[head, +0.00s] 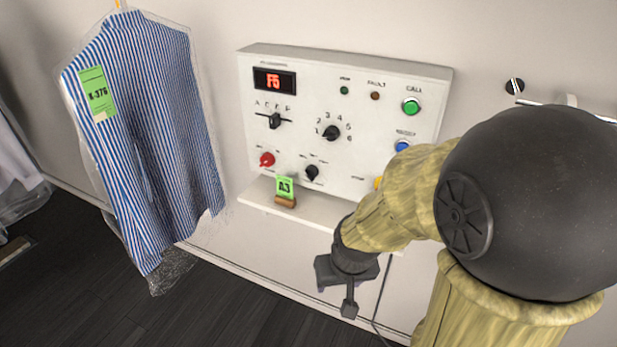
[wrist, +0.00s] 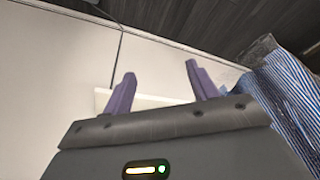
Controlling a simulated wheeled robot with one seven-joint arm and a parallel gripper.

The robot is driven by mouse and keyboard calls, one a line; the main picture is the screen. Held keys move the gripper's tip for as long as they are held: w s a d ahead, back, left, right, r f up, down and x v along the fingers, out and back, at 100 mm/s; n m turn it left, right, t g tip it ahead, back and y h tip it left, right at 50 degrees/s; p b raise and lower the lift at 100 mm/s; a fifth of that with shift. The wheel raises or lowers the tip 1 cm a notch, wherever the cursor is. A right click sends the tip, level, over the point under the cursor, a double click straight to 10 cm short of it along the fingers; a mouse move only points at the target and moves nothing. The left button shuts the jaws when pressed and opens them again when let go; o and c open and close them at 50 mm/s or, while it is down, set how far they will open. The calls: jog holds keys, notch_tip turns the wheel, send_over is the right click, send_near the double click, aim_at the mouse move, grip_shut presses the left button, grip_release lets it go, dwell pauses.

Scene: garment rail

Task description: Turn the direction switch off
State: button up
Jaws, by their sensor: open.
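The white control panel (head: 350,75) is on the wall in the head view. A small black knob (head: 312,172) low on the panel has small labels above it that I cannot read clearly; it may be the direction switch, and I cannot tell its setting. Other controls are a black lever knob (head: 275,120) under letters, a numbered black dial (head: 331,132) and a red knob (head: 267,159). My gripper (head: 348,300) hangs below and right of the panel, apart from it. In the wrist view my gripper (wrist: 160,70) has its two purple fingers spread, with nothing between them.
A narrow white shelf (head: 320,212) juts out below the panel, holding a green A3 card (head: 285,187) on a wooden stand. A bagged striped shirt (head: 150,120) hangs at left. Green (head: 411,106) and blue (head: 402,146) buttons sit at the panel's right, near my arm.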

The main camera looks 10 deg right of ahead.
aim_at(308, 176)
jog(key=w+a+f+m+t+h+p, duration=0.1)
jog(key=w+a+m+t+h, duration=0.2)
jog(key=w, duration=0.9)
jog(key=w+a+f+m+t+h+p, duration=0.1)
jog(key=w+a+m+t+h, duration=0.3)
jog(key=w, duration=0.8)
jog(key=a+t+h+p, duration=0.1)
jog(key=a+t+h, duration=0.1)
jog(key=t+h, duration=0.1)
jog(key=shift+w+a+t+h, duration=0.2)
jog(key=shift+a+t+h, duration=0.2)
jog(key=shift+t, duration=0.3)
jog(key=shift+d, duration=0.1)
jog(key=p+x, duration=0.5)
jog(key=x, duration=1.2)
jog(key=shift+w+d+p, duration=0.1)
jog(key=shift+w+p, duration=0.1)
jog(key=shift+p, duration=0.1)
